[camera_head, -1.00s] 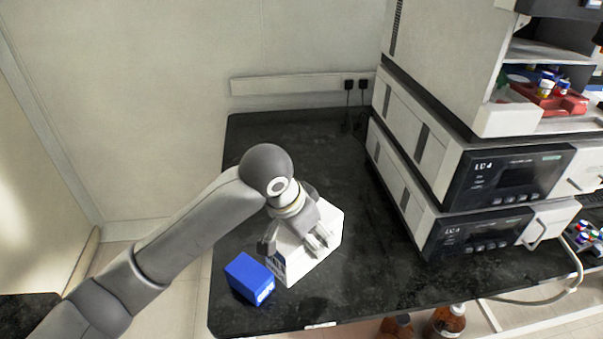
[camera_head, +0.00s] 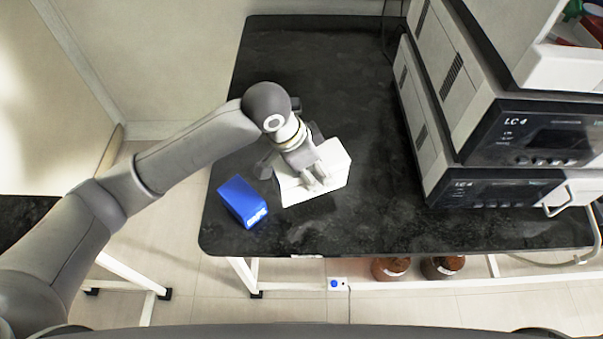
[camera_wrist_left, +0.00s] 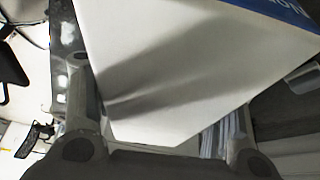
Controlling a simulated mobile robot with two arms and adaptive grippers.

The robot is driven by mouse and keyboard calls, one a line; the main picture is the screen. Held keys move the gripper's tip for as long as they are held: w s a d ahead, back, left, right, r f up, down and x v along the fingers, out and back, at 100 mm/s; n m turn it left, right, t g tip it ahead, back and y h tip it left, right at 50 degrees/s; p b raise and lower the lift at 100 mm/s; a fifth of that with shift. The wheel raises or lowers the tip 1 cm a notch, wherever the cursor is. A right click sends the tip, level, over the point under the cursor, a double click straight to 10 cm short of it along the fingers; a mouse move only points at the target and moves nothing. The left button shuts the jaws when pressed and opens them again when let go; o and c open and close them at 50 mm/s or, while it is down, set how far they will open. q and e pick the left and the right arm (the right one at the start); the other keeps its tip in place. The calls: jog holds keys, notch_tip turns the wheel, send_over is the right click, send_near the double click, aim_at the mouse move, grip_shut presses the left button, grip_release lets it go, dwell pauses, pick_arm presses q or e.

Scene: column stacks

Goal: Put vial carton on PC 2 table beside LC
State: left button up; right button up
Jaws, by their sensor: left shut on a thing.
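A white carton (camera_head: 335,167), taken as the vial carton, is held in my left gripper (camera_head: 316,180) over the black table (camera_head: 325,70). In the left wrist view the carton (camera_wrist_left: 170,75) fills the middle between the fingers and shows a blue band at its upper right. I cannot tell whether its underside touches the table. The LC stack (camera_head: 500,125), grey-white units with dark fronts marked LC-4, stands to the right of the carton with bare table between. My right gripper is not in view.
A small blue box (camera_head: 240,203) lies on the table just left of the carton, near the left edge. Brown bottles (camera_head: 390,268) stand below the table's front edge. The table behind the carton and between it and the LC stack is clear.

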pick_arm(q)
jog(key=shift+w+a+f, duration=0.25)
jog(key=shift+a+f, duration=0.25)
jog(key=shift+f, duration=0.1)
jog(key=shift+w+a+f, duration=0.2)
jog(key=shift+a+f, duration=0.3)
jog(key=shift+f, duration=0.05)
jog(key=f, duration=0.3)
jog(key=shift+w+a+p, duration=0.1)
jog(key=shift+a+p, duration=0.2)
jog(key=shift+a, duration=0.1)
jog(key=shift+f, duration=0.5)
jog(key=o, duration=1.5)
jog(key=shift+f, duration=0.15)
jog(key=shift+o, duration=0.2)
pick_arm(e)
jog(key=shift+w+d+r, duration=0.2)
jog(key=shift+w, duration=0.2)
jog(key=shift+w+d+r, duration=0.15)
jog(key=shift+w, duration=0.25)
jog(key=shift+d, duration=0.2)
